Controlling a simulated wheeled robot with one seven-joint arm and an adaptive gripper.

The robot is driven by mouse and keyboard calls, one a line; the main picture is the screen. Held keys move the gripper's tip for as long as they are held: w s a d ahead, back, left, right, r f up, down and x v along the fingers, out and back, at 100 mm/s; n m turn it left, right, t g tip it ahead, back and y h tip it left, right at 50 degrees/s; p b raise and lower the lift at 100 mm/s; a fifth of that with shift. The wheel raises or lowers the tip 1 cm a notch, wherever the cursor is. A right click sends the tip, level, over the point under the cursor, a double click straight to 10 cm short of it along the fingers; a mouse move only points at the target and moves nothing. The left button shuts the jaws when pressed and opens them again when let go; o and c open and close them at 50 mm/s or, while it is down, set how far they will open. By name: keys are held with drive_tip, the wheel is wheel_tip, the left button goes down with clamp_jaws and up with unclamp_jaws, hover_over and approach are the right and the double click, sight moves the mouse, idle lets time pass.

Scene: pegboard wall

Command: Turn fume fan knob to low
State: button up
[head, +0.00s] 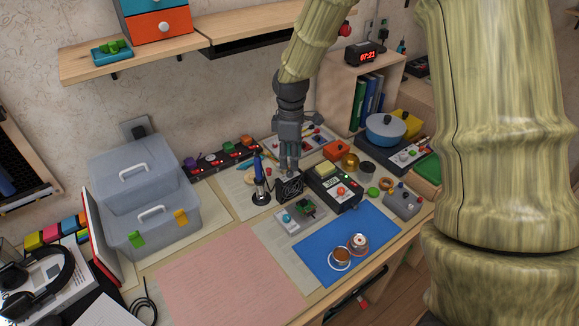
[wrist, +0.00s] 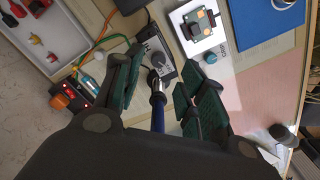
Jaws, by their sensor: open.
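The fume fan (head: 290,186) is a small black box with a grille in the head view, on the bench between the soldering iron and the black soldering station. A black box that looks like it shows in the wrist view (wrist: 150,40), with a round grey knob (wrist: 158,59) on top. I cannot read the knob's setting. My gripper (head: 289,168) points down above the fan in the head view. In the wrist view my gripper (wrist: 160,82) is open, its fingers either side of the blue soldering iron (wrist: 158,105), with the knob just beyond the fingertips.
The soldering iron (head: 259,176) stands upright close to the fan's left. A white unit (head: 291,221) with a teal knob sits in front. The soldering station (head: 336,189) is at right, and a power strip (head: 225,157) lies behind. The pink mat (head: 215,280) is clear.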

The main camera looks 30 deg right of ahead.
sight(290, 171)
drive_tip(key=f, duration=0.3)
drive_tip(key=shift+w+f, duration=0.25)
drive_tip(key=shift+f, duration=0.15)
drive_tip(key=shift+s+f, duration=0.1)
drive_tip(key=shift+s, duration=0.15)
drive_tip(key=shift+f, duration=0.25)
drive_tip(key=shift+w+a+f+p, duration=0.1)
drive_tip(key=shift+w+f+p, duration=0.2)
drive_tip(key=shift+f, duration=0.2)
drive_tip(key=shift+s+r, duration=0.15)
drive_tip(key=shift+s, duration=0.05)
drive_tip(key=shift+w, duration=0.1)
clamp_jaws()
